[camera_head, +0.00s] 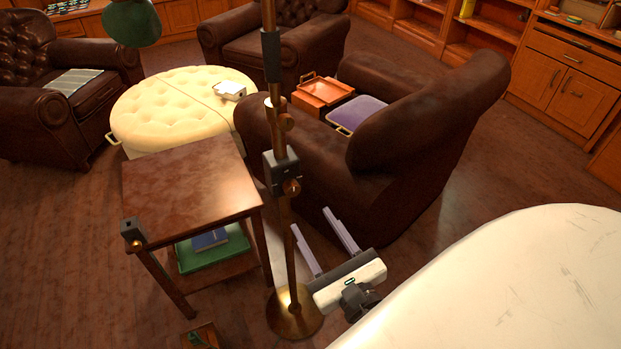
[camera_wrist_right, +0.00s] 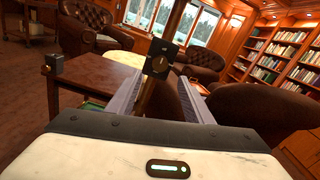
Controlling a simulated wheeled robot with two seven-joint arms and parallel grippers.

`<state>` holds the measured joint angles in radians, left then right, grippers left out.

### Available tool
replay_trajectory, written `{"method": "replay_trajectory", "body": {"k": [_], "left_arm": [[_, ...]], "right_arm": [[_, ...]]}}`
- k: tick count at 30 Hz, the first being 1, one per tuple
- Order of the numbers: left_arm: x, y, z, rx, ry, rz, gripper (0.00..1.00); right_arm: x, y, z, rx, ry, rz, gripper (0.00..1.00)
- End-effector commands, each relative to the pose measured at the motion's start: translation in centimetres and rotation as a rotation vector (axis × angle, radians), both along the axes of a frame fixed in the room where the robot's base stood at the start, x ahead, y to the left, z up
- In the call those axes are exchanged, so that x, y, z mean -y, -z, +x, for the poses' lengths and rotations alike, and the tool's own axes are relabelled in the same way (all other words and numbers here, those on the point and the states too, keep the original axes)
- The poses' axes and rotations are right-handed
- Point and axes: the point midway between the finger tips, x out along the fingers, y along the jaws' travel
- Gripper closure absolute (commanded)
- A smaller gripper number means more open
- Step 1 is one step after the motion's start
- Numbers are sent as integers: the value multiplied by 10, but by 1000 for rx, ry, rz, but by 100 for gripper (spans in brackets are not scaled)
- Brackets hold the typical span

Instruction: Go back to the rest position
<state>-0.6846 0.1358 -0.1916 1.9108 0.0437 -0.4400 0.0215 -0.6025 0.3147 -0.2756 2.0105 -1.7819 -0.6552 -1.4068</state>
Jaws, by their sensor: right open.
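My right gripper (camera_head: 309,218) is open, with its two long grey fingers apart and nothing held between them. In the head view it is right of a side table (camera_head: 190,185) and close to a brass floor lamp pole (camera_head: 285,232). The left fingertip appears beside the pole; I cannot tell whether they touch. In the right wrist view the fingers (camera_wrist_right: 162,75) point forward, and the lamp's dark clamp (camera_wrist_right: 158,67) shows between them. My left gripper is in neither view.
A dark leather armchair (camera_head: 410,145) stands just beyond my right gripper. A round cream ottoman (camera_head: 170,100) is behind the side table. The lamp's round base (camera_head: 293,318) is on the floor. Open wooden floor (camera_head: 455,215) lies right of the armchair.

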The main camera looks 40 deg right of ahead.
Motion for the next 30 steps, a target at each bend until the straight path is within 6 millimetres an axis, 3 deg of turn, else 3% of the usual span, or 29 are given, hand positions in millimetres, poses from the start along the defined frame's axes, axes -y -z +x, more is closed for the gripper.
{"method": "replay_trajectory", "body": {"k": [15,19,23,26,30], "left_arm": [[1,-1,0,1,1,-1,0],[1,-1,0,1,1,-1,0],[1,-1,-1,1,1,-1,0],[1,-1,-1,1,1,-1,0],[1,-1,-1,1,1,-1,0]], "right_arm": [[0,0,0,-1,0,1,54],[2,12,-2,-20,15,109,54],[6,51,-11,-74,83,477,54],[2,93,-25,-114,188,896,54],[-20,144,-49,-132,399,1504,54]]}}
